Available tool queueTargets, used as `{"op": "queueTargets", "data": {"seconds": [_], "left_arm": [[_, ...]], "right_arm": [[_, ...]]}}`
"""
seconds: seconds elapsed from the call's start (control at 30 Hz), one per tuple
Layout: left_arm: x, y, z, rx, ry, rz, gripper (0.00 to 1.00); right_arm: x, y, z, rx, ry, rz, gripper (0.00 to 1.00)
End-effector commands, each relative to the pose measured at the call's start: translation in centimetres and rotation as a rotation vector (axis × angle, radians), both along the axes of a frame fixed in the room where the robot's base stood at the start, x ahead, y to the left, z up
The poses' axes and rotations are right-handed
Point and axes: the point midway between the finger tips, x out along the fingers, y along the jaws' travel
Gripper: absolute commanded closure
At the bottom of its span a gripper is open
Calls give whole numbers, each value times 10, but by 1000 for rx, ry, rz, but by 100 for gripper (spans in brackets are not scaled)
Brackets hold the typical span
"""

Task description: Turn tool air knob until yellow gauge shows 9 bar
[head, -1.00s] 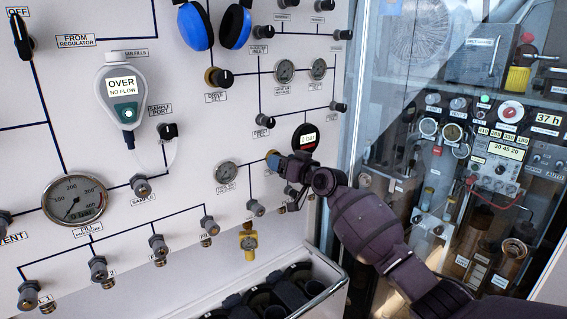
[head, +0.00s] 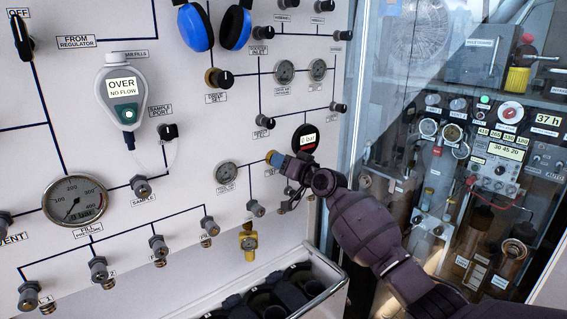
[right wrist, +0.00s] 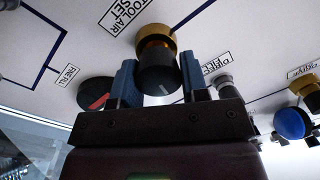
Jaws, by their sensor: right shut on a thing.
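The tool air knob (right wrist: 158,72) is black with a gold collar and a pale mark on its face, below the "TOOL AIR SET" label (right wrist: 128,17) in the right wrist view. My right gripper (right wrist: 160,82) has its two blue fingers shut on either side of the knob. In the head view the right gripper (head: 274,160) hides most of the knob. A small round dial (head: 226,173) sits left of it, its needle too small to read. A black round display (head: 305,139) with a red strip reads what looks like 2 bar. No gauge looks clearly yellow. My left gripper is not in view.
A large gauge (head: 75,201), several other knobs and a yellow fitting (head: 248,242) are on the white panel. A white-rimmed bin (head: 318,295) is below. A glass-fronted cabinet (head: 470,150) stands right.

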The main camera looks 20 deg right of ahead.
Motion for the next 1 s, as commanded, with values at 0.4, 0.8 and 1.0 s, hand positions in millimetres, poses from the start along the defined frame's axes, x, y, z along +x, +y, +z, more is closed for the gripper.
{"op": "queueTargets", "data": {"seconds": [0.4, 0.8, 1.0], "left_arm": [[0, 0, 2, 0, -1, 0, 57], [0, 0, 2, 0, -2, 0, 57], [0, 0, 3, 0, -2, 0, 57]], "right_arm": [[0, 0, 0, 124, 46, 1, 83], [0, 0, 0, 122, 44, 0, 34], [-2, -2, 0, 122, 44, 0, 34]]}}
